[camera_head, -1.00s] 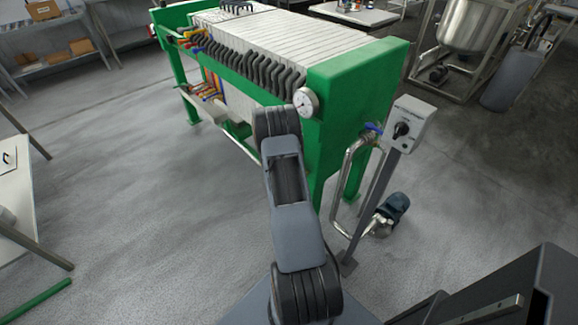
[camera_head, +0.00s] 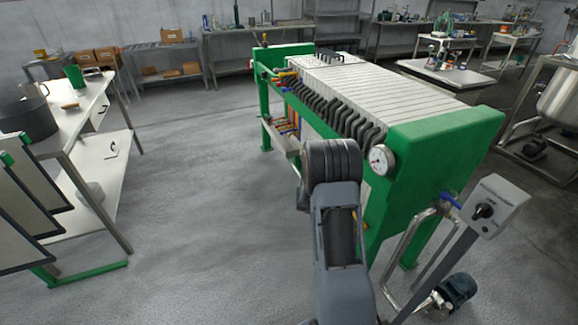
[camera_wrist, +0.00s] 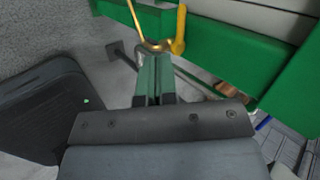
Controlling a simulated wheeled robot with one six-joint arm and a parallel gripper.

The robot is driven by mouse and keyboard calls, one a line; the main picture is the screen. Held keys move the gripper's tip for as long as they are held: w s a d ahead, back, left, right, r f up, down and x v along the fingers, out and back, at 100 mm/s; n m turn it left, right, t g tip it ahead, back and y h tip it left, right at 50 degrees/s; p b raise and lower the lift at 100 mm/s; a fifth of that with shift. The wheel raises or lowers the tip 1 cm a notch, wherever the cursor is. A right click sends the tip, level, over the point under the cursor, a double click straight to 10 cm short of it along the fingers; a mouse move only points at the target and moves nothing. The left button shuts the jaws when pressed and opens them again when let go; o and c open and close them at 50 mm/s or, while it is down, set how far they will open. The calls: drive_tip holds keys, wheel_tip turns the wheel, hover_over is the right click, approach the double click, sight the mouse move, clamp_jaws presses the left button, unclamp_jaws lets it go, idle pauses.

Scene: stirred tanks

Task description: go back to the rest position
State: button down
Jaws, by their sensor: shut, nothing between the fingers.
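My gripper (camera_wrist: 154,78) shows in the wrist view, with its two narrow fingers together and nothing seen between them. Past the fingertips is a brass fitting with a yellow handle (camera_wrist: 180,30), in front of a green frame beam (camera_wrist: 220,52). I cannot tell whether the fingertips touch the fitting. In the head view my arm rises in front of the green filter press (camera_head: 440,140), and my gripper is hidden there.
A grey control box (camera_head: 494,205) on a post and a pump (camera_head: 455,291) stand at the right, close to my arm. A white workbench (camera_head: 72,125) stands at the left. The floor (camera_head: 200,190) between bench and press is open.

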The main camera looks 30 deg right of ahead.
drive_tip(key=w+a+n+t+y, duration=0.3)
drive_tip(key=a+n+t+y, duration=0.15)
drive_tip(key=a+n, duration=0.35)
drive_tip(key=s+a+r+n+g+y+p, duration=0.1)
drive_tip(key=s+a+r+n+y+p, duration=0.15)
drive_tip(key=a+r+n+y, duration=0.65)
drive_tip(key=s+a+r+n+h+p, duration=0.1)
drive_tip(key=s+a+r+n, duration=0.2)
drive_tip(key=s+r+n, duration=0.2)
drive_tip(key=s+a+r+n+h+p, duration=0.1)
drive_tip(key=s+a+r+n+h, duration=0.1)
drive_tip(key=s+a+r+n, duration=0.2)
drive_tip(key=s+a+r+n+g+h+p, duration=0.1)
drive_tip(key=s+a+r+n+h, duration=0.1)
drive_tip(key=s+r+n, duration=0.6)
wheel_tip(320, 180, up, 3)
drive_tip(key=shift+a+r+p, duration=0.2)
drive_tip(key=shift+a+p, duration=0.2)
drive_tip(key=shift+a, duration=0.45)
